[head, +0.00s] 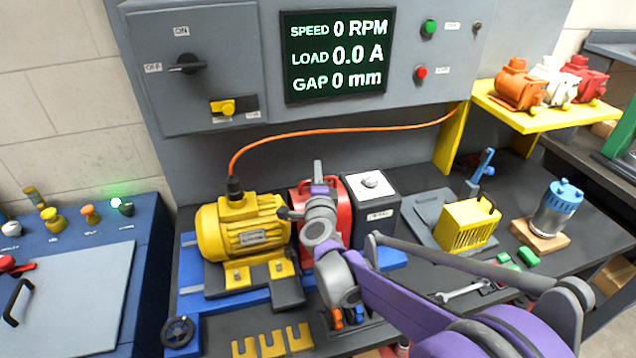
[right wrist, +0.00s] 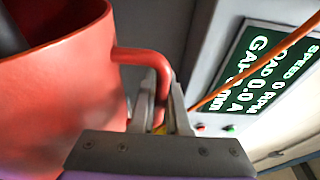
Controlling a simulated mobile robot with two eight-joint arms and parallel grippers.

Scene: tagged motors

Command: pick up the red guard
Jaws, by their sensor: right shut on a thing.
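The red guard (head: 342,212) stands between the yellow motor (head: 235,228) and a dark box with a white top, partly hidden behind my right arm in the head view. In the right wrist view, the guard (right wrist: 60,85) fills the left side, with a curved red handle on its side. My right gripper (right wrist: 165,105) is shut on that handle. In the head view the right gripper (head: 318,178) is at the top of the guard. I cannot tell whether the guard is lifted off the blue base (head: 190,275). My left gripper is not in view.
An orange cable (head: 330,132) runs from the motor to the right above the guard. The dark box (head: 372,205) is close on the guard's right. A yellow slotted box (head: 467,226) and a blue-grey motor (head: 558,208) stand further right. The display panel (head: 335,55) is behind.

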